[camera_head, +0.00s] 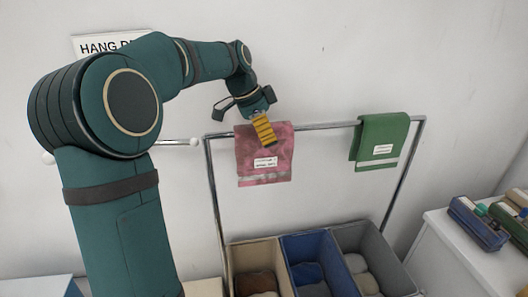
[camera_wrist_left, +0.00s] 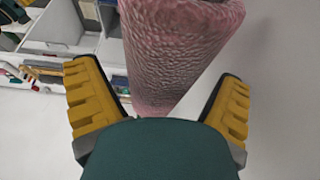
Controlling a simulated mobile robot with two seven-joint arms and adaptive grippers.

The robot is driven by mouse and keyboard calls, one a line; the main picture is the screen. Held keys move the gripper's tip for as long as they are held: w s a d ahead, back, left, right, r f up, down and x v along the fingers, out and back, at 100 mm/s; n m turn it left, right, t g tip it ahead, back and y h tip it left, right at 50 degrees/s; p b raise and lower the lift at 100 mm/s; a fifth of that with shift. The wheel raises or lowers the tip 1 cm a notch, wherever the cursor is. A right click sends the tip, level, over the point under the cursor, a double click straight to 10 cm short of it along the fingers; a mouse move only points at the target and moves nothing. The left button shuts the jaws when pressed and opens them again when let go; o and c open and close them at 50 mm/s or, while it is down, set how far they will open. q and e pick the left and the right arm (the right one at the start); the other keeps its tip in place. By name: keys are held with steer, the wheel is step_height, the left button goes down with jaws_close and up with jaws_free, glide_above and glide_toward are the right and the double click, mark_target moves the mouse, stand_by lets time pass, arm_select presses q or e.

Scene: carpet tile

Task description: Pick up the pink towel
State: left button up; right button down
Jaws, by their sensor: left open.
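The pink towel (camera_head: 279,164) hangs folded over the left part of a metal rail in the head view, with a white label and a pale stripe near its lower edge. My left gripper (camera_head: 268,142) is in front of its upper part. In the left wrist view the pink towel (camera_wrist_left: 175,50) looms large between the two yellow-padded fingers of my left gripper (camera_wrist_left: 160,100). The fingers are spread apart, with gaps on both sides of the cloth. My right gripper is not in view.
A green towel (camera_head: 379,141) hangs at the right of the same rail (camera_head: 325,126). Below stand beige, blue and grey bins (camera_head: 304,245) with rolled items. A white cabinet (camera_head: 448,262) at the right carries several cases (camera_head: 478,224). A wall sign (camera_head: 98,45) is partly hidden by my arm.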

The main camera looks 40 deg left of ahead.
arm_select(q)
steer(key=shift+d+f, duration=0.1)
steer(key=shift+f, duration=0.15)
steer(key=shift+f, duration=0.2)
steer(key=shift+c, duration=0.2)
steer(key=c, duration=1.3)
